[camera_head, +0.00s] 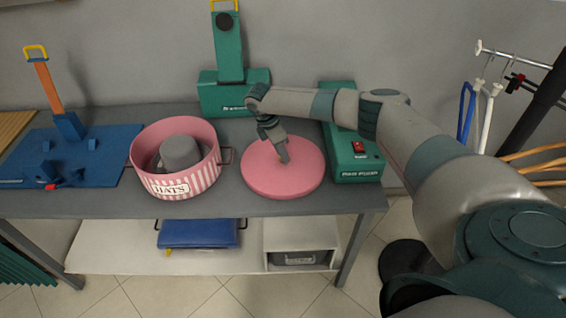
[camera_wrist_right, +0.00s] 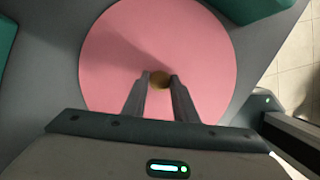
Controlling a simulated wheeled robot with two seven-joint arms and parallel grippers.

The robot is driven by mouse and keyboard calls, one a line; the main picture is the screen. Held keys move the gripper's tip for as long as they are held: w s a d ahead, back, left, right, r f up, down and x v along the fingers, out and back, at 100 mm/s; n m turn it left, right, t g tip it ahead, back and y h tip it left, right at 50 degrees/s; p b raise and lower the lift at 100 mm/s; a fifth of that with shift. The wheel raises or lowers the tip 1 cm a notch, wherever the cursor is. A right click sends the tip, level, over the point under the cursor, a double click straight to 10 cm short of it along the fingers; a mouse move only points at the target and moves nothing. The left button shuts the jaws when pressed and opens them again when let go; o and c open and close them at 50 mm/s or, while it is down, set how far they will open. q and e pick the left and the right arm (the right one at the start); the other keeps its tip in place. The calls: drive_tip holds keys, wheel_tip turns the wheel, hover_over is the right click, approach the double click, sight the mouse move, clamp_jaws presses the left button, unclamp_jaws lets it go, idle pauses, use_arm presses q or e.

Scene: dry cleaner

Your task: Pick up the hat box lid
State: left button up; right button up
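The hat box lid (camera_head: 300,178) is a flat round pink disc lying on the grey table, right of the hat box. The pink-and-white striped hat box (camera_head: 205,182) stands open, with a grey hat (camera_head: 180,152) inside. My right gripper (camera_head: 284,160) points down over the lid. In the right wrist view its two fingers (camera_wrist_right: 159,80) are apart, one on each side of the knob; whether they touch it is hard to tell. My left gripper is out of view.
A blue press (camera_head: 95,150) stands left of the hat box. A green press (camera_head: 235,95) stands behind, and a green machine with a red switch (camera_head: 350,165) is close right of the lid. A blue folded item (camera_head: 198,234) lies on the lower shelf.

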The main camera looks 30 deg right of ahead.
clamp_jaws()
drive_tip(key=shift+r, duration=0.15)
